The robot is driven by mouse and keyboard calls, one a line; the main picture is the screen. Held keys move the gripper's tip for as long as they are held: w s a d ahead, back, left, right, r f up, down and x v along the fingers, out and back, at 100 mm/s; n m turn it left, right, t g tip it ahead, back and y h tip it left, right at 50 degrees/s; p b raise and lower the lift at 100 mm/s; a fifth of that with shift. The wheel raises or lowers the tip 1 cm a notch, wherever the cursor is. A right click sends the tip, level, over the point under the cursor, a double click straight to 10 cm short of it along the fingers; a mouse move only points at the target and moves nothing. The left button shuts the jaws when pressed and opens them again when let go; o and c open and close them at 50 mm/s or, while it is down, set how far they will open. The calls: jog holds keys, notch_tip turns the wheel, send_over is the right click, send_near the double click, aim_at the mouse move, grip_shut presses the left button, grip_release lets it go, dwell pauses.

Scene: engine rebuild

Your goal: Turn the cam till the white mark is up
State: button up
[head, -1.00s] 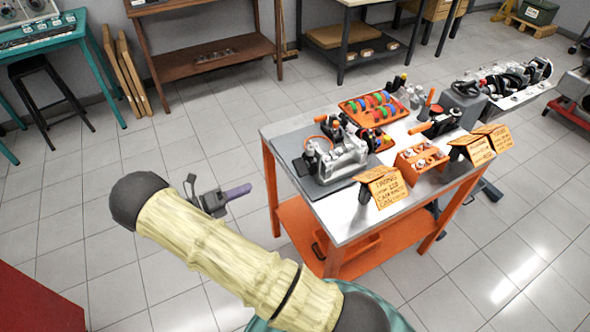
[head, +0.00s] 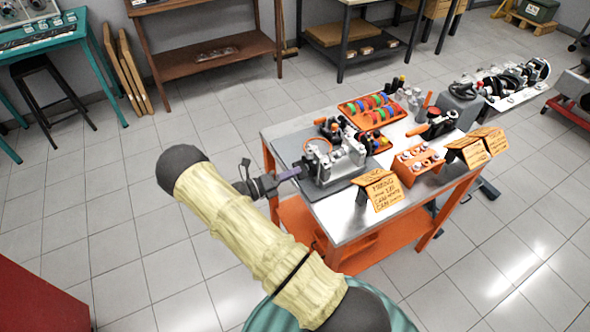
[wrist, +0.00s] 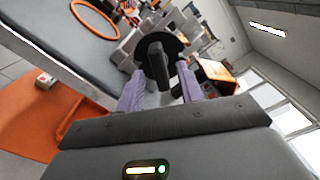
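The cam fixture (head: 345,163) is a grey metal block on a dark mat at the left end of the steel-topped cart. In the wrist view a black round disc with a bar-like grip (wrist: 160,62) projects toward me; I take it to be the cam's turning end. My gripper (head: 292,173) is at the fixture's left side. Its two purple fingers, also in the wrist view (wrist: 162,78), are open, one on each side of the black grip, with gaps visible. No white mark can be made out in either view.
An orange ring (wrist: 95,18) lies on or by the mat. The floor left of the cart (head: 120,230) is clear.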

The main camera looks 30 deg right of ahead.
jog(key=shift+d, duration=0.9)
grip_shut()
jog(key=shift+m, duration=0.4)
